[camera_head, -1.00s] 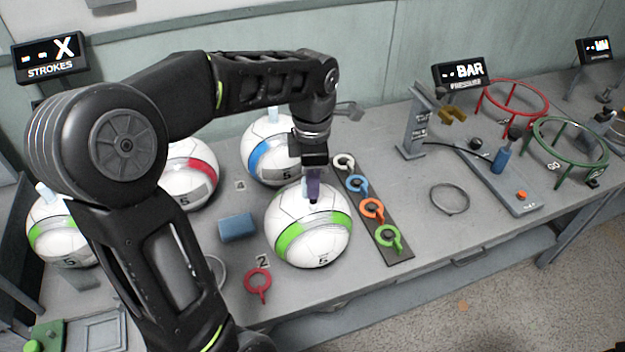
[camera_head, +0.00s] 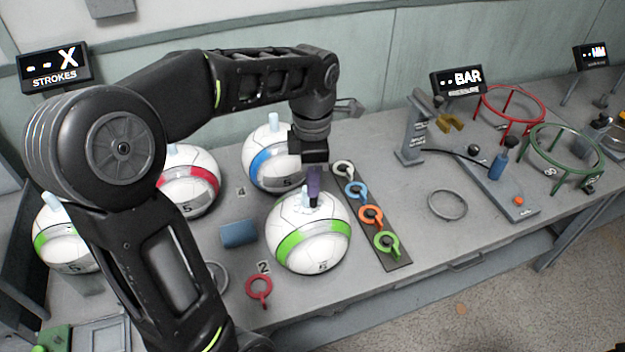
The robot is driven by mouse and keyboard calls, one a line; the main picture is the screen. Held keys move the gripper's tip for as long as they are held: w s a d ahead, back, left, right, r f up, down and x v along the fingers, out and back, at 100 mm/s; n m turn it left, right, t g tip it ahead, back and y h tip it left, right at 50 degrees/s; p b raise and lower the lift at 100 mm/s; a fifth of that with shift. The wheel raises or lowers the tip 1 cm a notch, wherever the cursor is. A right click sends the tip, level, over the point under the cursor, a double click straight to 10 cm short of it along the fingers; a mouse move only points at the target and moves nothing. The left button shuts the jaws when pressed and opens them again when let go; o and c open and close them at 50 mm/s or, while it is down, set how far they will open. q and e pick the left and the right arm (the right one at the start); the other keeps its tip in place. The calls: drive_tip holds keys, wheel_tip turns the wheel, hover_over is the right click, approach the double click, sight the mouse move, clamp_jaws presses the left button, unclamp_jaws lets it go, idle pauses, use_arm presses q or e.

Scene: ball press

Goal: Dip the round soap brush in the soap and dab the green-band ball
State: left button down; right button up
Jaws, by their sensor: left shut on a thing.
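The green-band ball (camera_head: 308,240), white with a bright green stripe, rests on the bench in the middle of the head view. A pale blue stub shows at its top. My left gripper (camera_head: 313,163) is above it, shut on a slim brush (camera_head: 314,182) with a purple handle and dark lower end, held upright. The brush's lower end overlaps the ball's top; I cannot tell whether it touches. A second green-banded ball (camera_head: 62,243) stands at the far left, partly behind my arm. I cannot make out the soap. My right gripper is not in view.
A blue-band ball (camera_head: 263,160) and a red-band ball (camera_head: 190,185) stand behind. A dark strip (camera_head: 397,258) with coloured ring tags lies right. A red tag (camera_head: 259,288) lies in front. A pump stand (camera_head: 413,140) is farther right.

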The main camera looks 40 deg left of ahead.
use_arm(q)
drive_tip(key=shift+r+p, duration=1)
drive_tip(key=shift+r, duration=0.55)
